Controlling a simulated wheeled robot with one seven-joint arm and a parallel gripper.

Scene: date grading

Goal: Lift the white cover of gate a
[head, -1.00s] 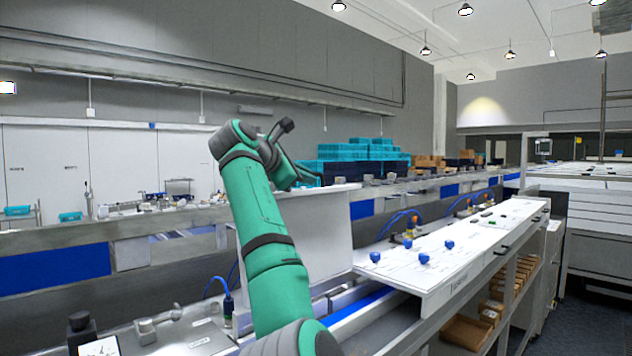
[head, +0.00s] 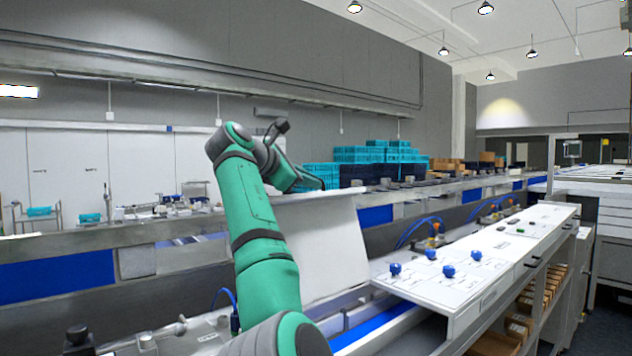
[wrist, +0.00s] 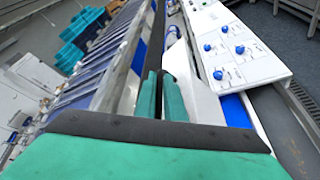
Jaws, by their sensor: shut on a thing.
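The white cover (head: 325,250) stands raised on edge as a broad panel beside the conveyor in the head view, its top edge sloping. My arm reaches up on its left, and the arm's end lies near the top edge. The fingertips are hidden in the head view. In the wrist view my gripper (wrist: 161,92) has its two green fingers close together, shut on the cover, a white part of which (wrist: 194,80) shows just right of them. The exact grip point is hard to see.
A white panel with blue knobs (head: 440,285) lies to the right of the cover. The blue conveyor strip (head: 375,325) runs below it. A long rail with blue panels (head: 60,275) runs behind. Teal crates (head: 375,155) are stacked at the back.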

